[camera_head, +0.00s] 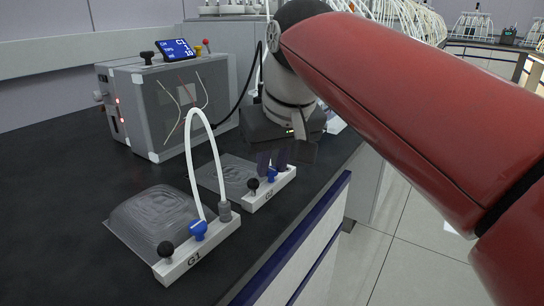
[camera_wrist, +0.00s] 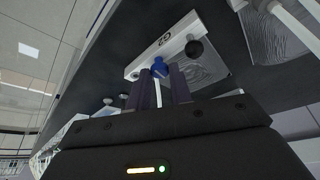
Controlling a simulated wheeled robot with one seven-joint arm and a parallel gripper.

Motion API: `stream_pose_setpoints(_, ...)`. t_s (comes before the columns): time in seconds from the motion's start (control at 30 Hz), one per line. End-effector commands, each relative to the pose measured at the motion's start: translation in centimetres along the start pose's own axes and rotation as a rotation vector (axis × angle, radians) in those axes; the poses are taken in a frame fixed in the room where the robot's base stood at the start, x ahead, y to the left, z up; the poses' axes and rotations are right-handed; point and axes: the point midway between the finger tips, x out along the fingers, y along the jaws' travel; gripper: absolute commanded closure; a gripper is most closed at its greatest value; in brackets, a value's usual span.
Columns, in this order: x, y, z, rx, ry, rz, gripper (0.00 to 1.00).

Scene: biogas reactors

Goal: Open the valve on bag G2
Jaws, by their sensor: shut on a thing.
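Bag G2 (camera_head: 228,172) is a flat, clear bag lying on the dark bench, with a white bar (camera_head: 270,193) marked G2 along its front side. The bar carries a black knob (camera_head: 252,184) and a blue valve (camera_head: 272,175). My gripper (camera_head: 272,160) reaches down over the bar from behind. In the wrist view its two dark fingers (camera_wrist: 160,77) are shut on the blue valve (camera_wrist: 159,66), one on each side. The black knob (camera_wrist: 195,48) stands clear beside them. The fingers partly hide the valve, so its exact turn cannot be told.
Bag G1 (camera_head: 150,217) lies nearer, with its own blue valve (camera_head: 199,230), black knob and a white hose (camera_head: 211,140) arching above it. A grey analyser box (camera_head: 165,105) with a small display stands behind. The bench's blue-trimmed front edge (camera_head: 300,225) is close to both bars.

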Motion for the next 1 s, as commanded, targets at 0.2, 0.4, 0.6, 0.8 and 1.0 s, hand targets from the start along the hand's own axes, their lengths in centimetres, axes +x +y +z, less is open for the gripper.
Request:
stream_pose_setpoints(0.2,-0.05,0.12,-0.02,-0.098,0.000,-0.042,1.00)
stream_pose_setpoints(0.4,-0.01,0.13,-0.01,-0.145,-0.001,-0.061,1.00)
stream_pose_setpoints(0.6,0.01,0.14,0.00,-0.160,-0.001,-0.066,1.00)
stream_pose_setpoints(0.8,0.02,0.14,0.00,-0.160,-0.001,-0.066,1.00)
stream_pose_setpoints(1.0,0.02,0.13,0.00,-0.159,-0.001,-0.066,0.66)
